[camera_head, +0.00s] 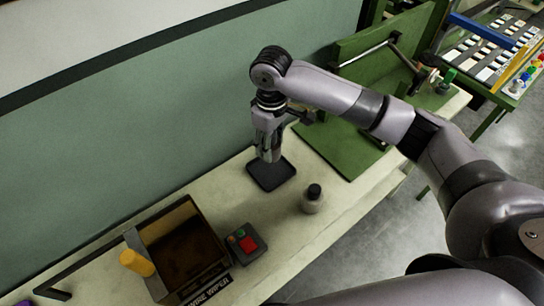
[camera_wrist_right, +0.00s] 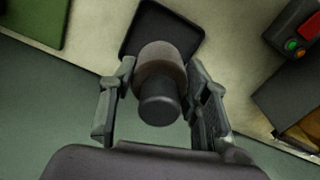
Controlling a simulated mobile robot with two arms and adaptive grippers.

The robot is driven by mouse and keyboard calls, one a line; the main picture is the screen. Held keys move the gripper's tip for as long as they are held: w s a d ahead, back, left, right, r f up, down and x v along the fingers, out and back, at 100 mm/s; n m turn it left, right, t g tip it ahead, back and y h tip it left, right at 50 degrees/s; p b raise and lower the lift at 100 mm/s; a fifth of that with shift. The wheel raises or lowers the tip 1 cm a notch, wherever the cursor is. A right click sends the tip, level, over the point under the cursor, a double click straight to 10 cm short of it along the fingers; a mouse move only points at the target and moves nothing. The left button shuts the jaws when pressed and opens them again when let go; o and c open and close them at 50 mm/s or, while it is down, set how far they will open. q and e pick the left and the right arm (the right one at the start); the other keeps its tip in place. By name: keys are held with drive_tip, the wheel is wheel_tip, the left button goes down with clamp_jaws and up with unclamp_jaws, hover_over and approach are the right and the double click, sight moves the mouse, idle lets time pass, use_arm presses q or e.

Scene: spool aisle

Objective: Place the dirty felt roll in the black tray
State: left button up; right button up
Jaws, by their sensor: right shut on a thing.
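The dirty felt roll (camera_wrist_right: 160,70) is a short cylinder with a grey-brown band and a dark grey end. It sits between the two fingers of my right gripper (camera_wrist_right: 162,73) in the wrist view. My right gripper (camera_head: 267,150) points down over the black tray (camera_head: 287,180) in the head view and is shut on the roll. The black tray (camera_wrist_right: 148,18) shows behind the roll in the wrist view. The gripper hides the roll in the head view, and I cannot tell whether it touches the tray. My left gripper is not in view.
A green panel fixture (camera_head: 345,135) stands behind.

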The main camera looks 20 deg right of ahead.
wheel_tip(320, 180, down, 3)
wheel_tip(320, 180, down, 4)
drive_tip(key=shift+f+p, duration=0.1)
drive_tip(key=shift+p, duration=0.25)
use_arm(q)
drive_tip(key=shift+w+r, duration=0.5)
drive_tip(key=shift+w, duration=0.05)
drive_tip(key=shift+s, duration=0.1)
use_arm(e)
drive_tip(key=o, duration=1.2)
wheel_tip(320, 180, up, 12)
drive_tip(key=shift+r+b, duration=0.1)
drive_tip(key=shift+b, duration=0.95)
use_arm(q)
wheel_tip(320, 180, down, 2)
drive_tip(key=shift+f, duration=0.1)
